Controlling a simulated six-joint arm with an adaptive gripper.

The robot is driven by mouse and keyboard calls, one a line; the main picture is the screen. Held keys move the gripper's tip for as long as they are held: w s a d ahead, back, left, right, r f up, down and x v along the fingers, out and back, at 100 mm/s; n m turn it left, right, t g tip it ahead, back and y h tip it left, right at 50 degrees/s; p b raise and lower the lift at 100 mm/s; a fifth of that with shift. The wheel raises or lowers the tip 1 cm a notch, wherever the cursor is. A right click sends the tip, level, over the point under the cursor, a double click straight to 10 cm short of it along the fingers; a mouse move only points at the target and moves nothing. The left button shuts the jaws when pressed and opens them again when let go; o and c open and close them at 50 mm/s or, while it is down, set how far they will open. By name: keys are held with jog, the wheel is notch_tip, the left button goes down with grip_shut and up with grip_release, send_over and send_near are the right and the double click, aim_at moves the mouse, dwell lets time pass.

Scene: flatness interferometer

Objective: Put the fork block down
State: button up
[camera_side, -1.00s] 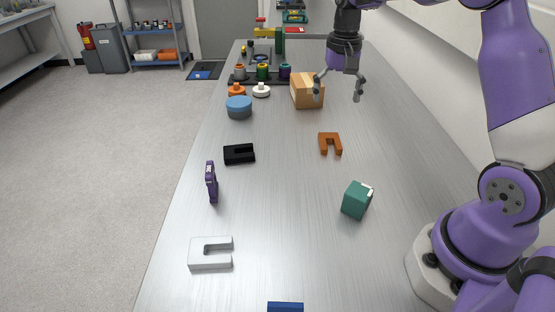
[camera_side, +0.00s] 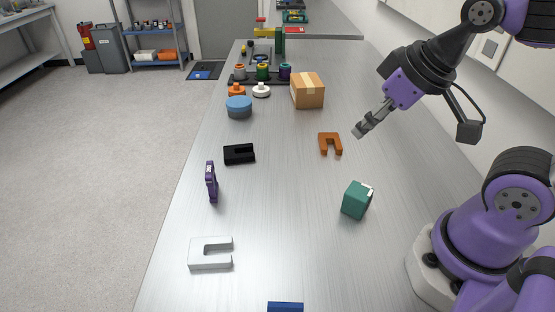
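A cardboard box (camera_side: 308,91), a blue round piece (camera_side: 239,107) and a dark rack (camera_side: 240,81) with coloured spools stand farther back. A blue piece (camera_side: 285,307) is cut off at the bottom. The bench's middle is clear.

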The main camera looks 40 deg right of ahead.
dwell(0.3)
jog(key=n+h, duration=0.8)
jog(key=n, duration=0.8)
send_near(324, 145)
notch_tip(324, 145, up, 2)
jog(key=s+d, duration=0.3)
jog(key=w+f+n+t, duration=0.1)
jog(key=f+n, duration=0.1)
jog(key=n, duration=0.1)
jog(key=w+f+n+t+h, duration=0.1)
jog(key=f+n, duration=0.1)
jog(key=n, duration=0.2)
jog(key=w+f+n+t, duration=0.1)
jog(key=f+n, duration=0.1)
jog(key=n, duration=0.2)
jog(key=shift+w+a+t, duration=0.25)
jog(key=shift+a+t, duration=0.1)
jog(key=shift+t, duration=0.05)
jog(key=shift+w+d+f+h, duration=0.1)
jog(key=shift+d+f+h, duration=0.05)
jog(key=shift+f+h, duration=0.15)
jog(key=x, duration=0.4)
jog(key=shift+w+d, duration=0.15)
jog(key=shift+w, duration=0.1)
jog(key=shift+c, duration=0.4)
